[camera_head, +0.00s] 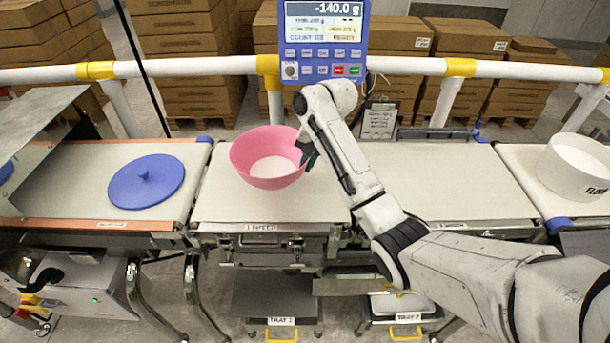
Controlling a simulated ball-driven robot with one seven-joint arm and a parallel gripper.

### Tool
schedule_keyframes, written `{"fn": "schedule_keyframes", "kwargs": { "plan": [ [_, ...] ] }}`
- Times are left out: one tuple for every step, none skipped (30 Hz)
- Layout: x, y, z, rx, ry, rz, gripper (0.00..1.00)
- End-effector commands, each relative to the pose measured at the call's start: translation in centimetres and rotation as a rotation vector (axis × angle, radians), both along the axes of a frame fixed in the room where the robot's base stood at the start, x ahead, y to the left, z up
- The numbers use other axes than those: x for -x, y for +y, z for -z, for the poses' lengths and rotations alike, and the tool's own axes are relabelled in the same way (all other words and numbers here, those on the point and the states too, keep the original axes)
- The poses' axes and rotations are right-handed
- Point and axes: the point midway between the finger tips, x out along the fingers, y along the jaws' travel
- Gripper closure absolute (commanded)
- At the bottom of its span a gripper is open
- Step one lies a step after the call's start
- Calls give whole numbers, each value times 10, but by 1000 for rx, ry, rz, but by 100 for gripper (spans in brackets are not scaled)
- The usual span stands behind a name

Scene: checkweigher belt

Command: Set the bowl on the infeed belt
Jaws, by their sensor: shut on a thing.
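A pink bowl (250,172) is upright over the left part of the middle belt (224,206). My gripper (306,152) is shut on the right side of the bowl's rim; the arm comes in from the lower right and hides part of the fingers. I cannot tell whether the bowl's base touches the belt. A left belt (88,160) with orange edges carries a round blue lid (146,181) with a small knob. Another belt (521,160) lies at the right. No label shows which belt is the infeed.
A white tub (572,168) stands on the right belt. A grey metal cover (38,128) overhangs the left belt's left end. A blue display (325,40) reads -140.0 g above a white rail (210,67). Bare belt lies left of the lid and right of my arm.

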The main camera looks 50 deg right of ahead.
Motion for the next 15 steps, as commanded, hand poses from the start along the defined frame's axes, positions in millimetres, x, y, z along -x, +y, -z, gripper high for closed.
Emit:
{"fn": "schedule_keyframes", "kwargs": {
  "plan": [
    [-3, -1, 3, 0, 1, -1, 100],
    [-4, -2, 4, 0, 0, -1, 100],
    [-6, -2, 6, 0, 0, -1, 100],
    [-6, -3, 7, 0, 0, -1, 100],
    [-7, -3, 8, 0, 0, 0, 100],
    [-9, -4, 11, 0, 0, 0, 100],
    [-11, -5, 13, 0, 0, 1, 100],
    [-11, -6, 17, -1, 1, 1, 100],
    [-10, -5, 22, -1, 3, 1, 100],
    [-10, -5, 27, -2, 3, 2, 100],
    [-10, -5, 31, -1, 3, 1, 100],
    [-10, -5, 36, -1, 3, 1, 100],
    [-10, -5, 39, -1, 2, 2, 100],
    [-10, -5, 41, 0, 1, 2, 100],
    [-10, -5, 43, 0, 1, 1, 100]
  ]
}}
